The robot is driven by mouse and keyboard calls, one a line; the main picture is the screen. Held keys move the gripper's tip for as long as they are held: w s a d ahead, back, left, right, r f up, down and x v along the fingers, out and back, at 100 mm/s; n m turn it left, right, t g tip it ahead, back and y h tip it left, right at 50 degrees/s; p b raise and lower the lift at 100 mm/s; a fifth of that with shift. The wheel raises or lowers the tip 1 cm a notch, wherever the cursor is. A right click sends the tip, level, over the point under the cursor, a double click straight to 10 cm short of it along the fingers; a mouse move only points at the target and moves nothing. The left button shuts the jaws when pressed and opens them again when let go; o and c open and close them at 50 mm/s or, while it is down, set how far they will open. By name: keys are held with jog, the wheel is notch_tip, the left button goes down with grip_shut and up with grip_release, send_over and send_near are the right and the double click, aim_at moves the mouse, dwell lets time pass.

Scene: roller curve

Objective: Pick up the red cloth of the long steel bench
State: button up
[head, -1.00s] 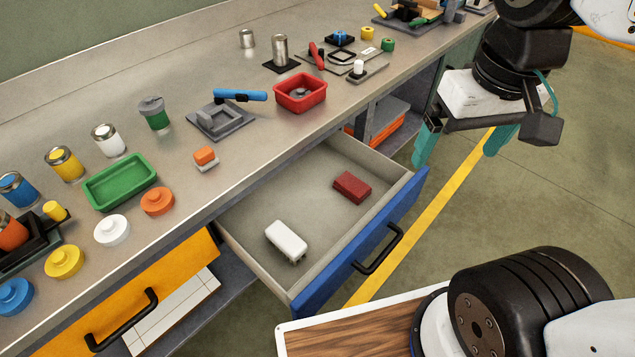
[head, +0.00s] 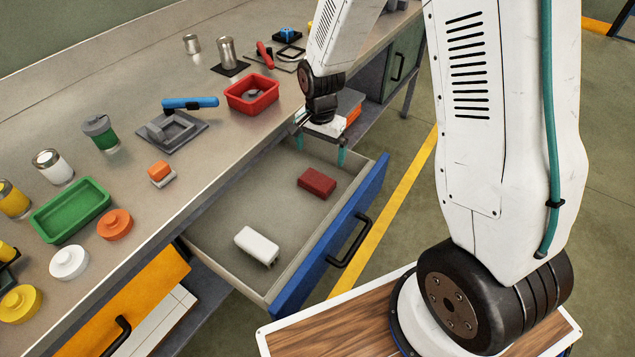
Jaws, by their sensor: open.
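A dark red folded block-shaped item (head: 317,182), which looks like the red cloth, lies flat on the floor of the open blue-fronted drawer (head: 240,190) under the long steel bench (head: 215,150). My gripper (head: 320,151) is over the drawer's far end, just beyond the red cloth in the picture. Its two teal fingers are spread apart with nothing between them. I cannot tell exactly how high the fingertips are above the drawer floor. The cloth is fully visible and apart from the fingers.
A white block (head: 257,245) lies in the near part of the drawer. The drawer's side walls and blue front (head: 345,220) bound the space. On the bench edge are a red tray (head: 252,104) and an orange-and-white block (head: 160,175).

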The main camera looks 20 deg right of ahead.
aim_at(317, 179)
jog(key=shift+m, duration=0.4)
jog(key=f, duration=1.1)
jog(key=shift+w+a+f, duration=0.25)
jog(key=shift+w+a, duration=0.05)
jog(key=shift+a, duration=0.05)
jog(key=c, duration=0.7)
